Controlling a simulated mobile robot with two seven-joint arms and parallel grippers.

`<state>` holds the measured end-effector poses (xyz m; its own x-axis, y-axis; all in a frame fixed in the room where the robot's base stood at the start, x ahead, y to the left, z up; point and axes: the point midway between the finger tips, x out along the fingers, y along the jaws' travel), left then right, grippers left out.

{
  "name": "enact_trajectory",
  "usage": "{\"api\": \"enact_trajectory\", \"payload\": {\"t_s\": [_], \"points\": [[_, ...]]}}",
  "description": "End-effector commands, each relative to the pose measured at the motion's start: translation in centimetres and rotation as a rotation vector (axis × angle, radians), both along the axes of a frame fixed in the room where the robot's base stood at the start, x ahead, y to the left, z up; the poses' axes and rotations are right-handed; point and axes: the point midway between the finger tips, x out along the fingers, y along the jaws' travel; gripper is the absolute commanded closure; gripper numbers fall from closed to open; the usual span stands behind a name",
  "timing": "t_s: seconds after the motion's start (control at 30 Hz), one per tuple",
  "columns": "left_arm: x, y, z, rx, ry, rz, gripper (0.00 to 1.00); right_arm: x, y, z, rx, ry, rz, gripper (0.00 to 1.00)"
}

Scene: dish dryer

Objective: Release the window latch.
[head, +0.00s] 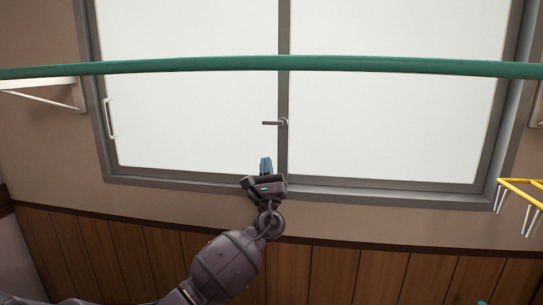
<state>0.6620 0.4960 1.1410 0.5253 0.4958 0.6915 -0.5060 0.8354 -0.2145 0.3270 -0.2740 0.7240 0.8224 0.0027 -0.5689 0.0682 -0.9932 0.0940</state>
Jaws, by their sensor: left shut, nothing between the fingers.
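The window (190,118) has two pale panes in a grey frame and fills the upper part of the head view. The window latch (275,122) is a small dark handle on the middle upright of the frame, and its lever points left, about level. My left gripper (265,160) is below the latch, in front of the lower window frame near the middle upright. It is shut and empty, with its fingers pointing up. A gap shows between the fingertips and the latch in the picture. My right gripper is not in view.
A green pole (200,65) runs across the view above the latch. A white bracket (45,88) is on the wall at left. A pale pull handle (111,118) is on the left frame side. A yellow rack with white prongs (520,190) hangs at right.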

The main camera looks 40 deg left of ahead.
Motion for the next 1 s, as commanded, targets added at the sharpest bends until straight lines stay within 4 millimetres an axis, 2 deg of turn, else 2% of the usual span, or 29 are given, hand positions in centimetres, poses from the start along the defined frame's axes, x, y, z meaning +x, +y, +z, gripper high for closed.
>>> {"api": "enact_trajectory", "payload": {"t_s": [0.1,0.33,1.0], "points": [[-1.4,-0.9,-1.9,-0.001,0.005,-0.002,1.00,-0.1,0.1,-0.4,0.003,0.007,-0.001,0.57],[-3.1,-1.9,-3.8,0.000,0.003,-0.001,1.00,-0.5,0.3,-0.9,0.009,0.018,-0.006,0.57],[-3.6,-2.2,-4.2,-0.001,0.001,0.000,1.00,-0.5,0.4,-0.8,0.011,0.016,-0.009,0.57]]}}
